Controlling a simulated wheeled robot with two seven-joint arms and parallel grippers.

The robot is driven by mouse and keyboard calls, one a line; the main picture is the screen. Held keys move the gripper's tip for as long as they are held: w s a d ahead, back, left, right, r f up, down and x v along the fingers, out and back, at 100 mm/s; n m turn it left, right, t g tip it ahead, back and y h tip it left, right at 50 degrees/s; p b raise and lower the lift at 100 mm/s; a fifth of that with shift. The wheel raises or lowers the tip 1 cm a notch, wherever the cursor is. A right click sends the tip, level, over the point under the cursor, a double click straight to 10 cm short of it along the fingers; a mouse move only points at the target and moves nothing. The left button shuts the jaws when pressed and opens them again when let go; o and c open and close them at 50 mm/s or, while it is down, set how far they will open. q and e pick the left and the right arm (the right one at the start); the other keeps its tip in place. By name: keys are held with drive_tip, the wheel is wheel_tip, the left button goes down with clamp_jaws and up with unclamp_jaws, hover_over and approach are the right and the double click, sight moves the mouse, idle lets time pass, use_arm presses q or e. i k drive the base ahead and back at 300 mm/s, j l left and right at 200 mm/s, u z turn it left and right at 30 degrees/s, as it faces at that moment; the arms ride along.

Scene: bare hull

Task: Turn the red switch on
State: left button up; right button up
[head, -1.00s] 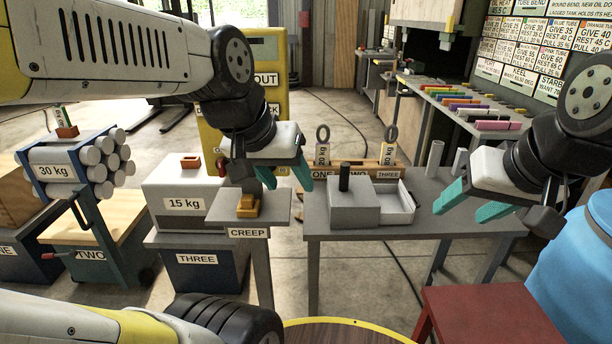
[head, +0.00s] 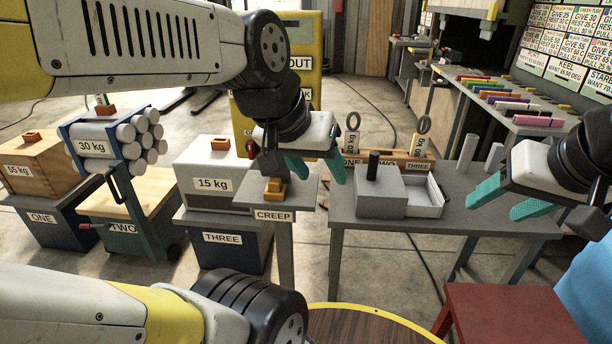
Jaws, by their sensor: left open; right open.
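A small dark red round part (head: 251,148) shows at the front of the yellow cabinet (head: 305,75), beside my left gripper's wrist. It is small and partly hidden, so I cannot tell whether it is the red switch or which way it is set. My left gripper (head: 318,170) is open and empty, with its teal fingers pointing down above and behind the CREEP stand (head: 300,193) in the picture. My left arm covers much of the cabinet's front and its lettering. My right gripper (head: 497,203) is open and empty over the right part of the grey table (head: 470,224).
A small orange block (head: 275,190) sits on the CREEP stand. The grey table holds a grey box with a dark peg (head: 373,165) and an open tray (head: 425,203). Weights on carts stand at left. A dark red stool (head: 505,305) and a round wooden top (head: 365,328) are in front.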

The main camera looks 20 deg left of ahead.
sight(252, 148)
drive_tip(key=k+u, duration=0.1)
drive_tip(key=u, duration=0.3)
drive_tip(key=k+u, duration=0.1)
drive_tip(key=u, duration=0.3)
drive_tip(key=j+u, duration=0.1)
drive_tip(key=u, duration=0.3)
drive_tip(key=k+j+u, duration=0.1)
drive_tip(key=u, duration=0.3)
